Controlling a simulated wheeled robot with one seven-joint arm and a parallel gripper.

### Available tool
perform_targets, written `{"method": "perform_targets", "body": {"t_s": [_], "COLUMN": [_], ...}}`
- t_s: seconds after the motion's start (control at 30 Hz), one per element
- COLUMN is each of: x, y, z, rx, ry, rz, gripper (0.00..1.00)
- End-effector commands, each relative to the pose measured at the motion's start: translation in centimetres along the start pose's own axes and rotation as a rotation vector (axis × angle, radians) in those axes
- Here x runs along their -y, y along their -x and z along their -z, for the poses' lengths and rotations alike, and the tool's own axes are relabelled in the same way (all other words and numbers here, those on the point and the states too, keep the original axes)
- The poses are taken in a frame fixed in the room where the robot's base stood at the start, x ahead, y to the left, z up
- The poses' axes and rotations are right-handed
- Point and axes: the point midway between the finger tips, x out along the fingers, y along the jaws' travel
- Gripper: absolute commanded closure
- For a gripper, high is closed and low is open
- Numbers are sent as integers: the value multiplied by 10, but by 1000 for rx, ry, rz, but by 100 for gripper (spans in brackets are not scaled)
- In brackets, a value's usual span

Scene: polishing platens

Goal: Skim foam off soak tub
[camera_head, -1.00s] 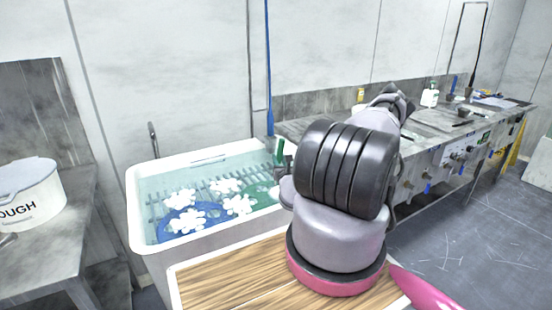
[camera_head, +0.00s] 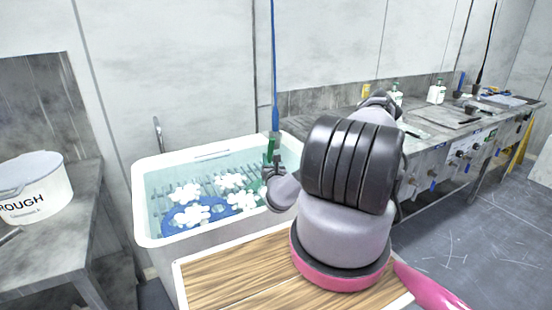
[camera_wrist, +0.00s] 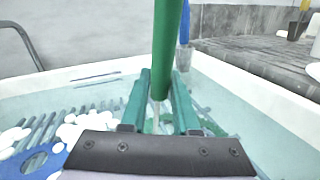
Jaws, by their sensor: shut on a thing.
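The white soak tub (camera_head: 146,212) holds clear water with several white foam clumps (camera_head: 187,193) on its left and middle part. My gripper (camera_head: 268,172) is over the tub's right part, partly hidden by my arm. In the wrist view my gripper (camera_wrist: 160,108) is shut on an upright green handle (camera_wrist: 170,35), which rises out of the top of the picture. A short green piece of it shows above my gripper in the head view (camera_head: 272,146). The tool's lower end is hidden. Foam also shows at lower left in the wrist view (camera_wrist: 70,132).
A blue disc (camera_head: 178,222) and a grey rack lie in the water. A white bucket (camera_head: 38,198) marked ROUGH stands on the left bench. A wooden board (camera_head: 225,280) lies before the tub. A workbench (camera_head: 425,150) with bottles runs along the right.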

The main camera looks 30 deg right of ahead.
Motion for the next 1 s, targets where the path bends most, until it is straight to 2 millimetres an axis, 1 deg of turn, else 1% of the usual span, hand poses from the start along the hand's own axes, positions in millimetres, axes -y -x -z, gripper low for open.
{"method": "perform_targets", "body": {"t_s": [0.1,1.0], "x": [-13,-97], "y": [4,33], "z": [2,14], "rx": [-2,-2], "ry": [-2,-3], "rz": [-2,-1], "gripper": [100,100]}}
